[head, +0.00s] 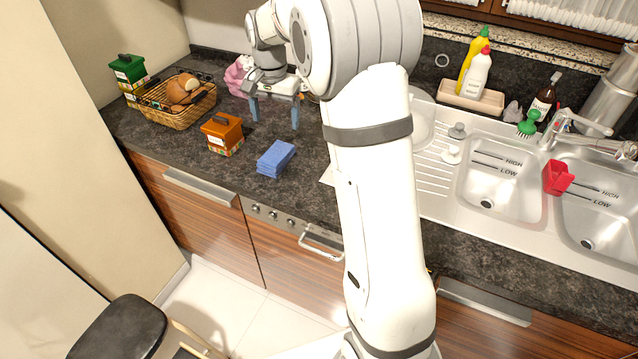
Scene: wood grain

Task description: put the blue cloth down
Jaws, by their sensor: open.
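The blue cloth (276,159) lies folded on the dark countertop, left of my arm and near the front edge. My gripper (274,124) is above and behind the cloth in the head view, with its two fingers spread apart. Nothing shows between the fingers, and they are apart from the cloth. My arm hides part of the counter to the right of the cloth.
An orange box (223,134) stands left of the cloth. A wicker basket (178,105) with bread and a green box (129,75) are farther left. A pink item (238,77) lies behind my gripper.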

